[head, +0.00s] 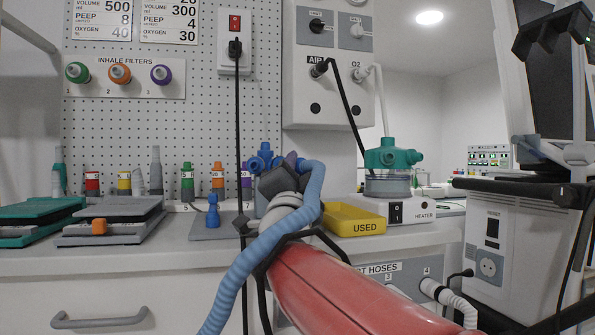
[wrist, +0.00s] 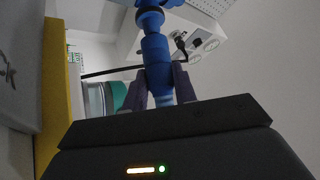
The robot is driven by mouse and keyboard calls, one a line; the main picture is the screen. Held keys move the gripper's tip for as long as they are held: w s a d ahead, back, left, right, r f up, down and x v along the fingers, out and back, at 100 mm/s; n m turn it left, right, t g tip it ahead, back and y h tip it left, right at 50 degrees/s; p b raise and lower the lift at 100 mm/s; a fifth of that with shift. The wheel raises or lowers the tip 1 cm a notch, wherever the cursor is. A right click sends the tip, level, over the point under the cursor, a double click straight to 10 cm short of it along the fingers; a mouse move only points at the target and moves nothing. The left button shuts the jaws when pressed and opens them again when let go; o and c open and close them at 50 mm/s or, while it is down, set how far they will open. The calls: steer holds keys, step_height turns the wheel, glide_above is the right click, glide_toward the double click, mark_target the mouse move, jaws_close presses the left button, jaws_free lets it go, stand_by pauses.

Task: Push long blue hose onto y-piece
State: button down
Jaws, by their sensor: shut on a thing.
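The long blue hose (head: 251,262) is light blue and ribbed. In the head view it rises from the bottom edge, arches beside my gripper (head: 283,172) and bends back toward it. My gripper is shut on the hose's blue end; in the wrist view this end (wrist: 158,82) stands between the two fingers (wrist: 160,74). The darker blue y-piece (head: 263,158) is just past the fingertips, over a grey stand. In the wrist view the y-piece (wrist: 151,18) is in line with the hose end. They appear to meet, but I cannot tell how far one is on the other.
A yellow USED tray (head: 355,221) and a heater with a green-topped chamber (head: 388,185) stand to the right. A black cable (head: 240,120) hangs behind my gripper. The front left counter is clear.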

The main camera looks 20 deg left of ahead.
steer(key=shift+w+a+p, duration=0.65)
steer(key=shift+w+a, duration=0.15)
steer(key=shift+a, duration=0.1)
stand_by(0.4)
stand_by(0.7)
steer(key=c, duration=1)
jaws_free()
steer(key=shift+c, duration=0.2)
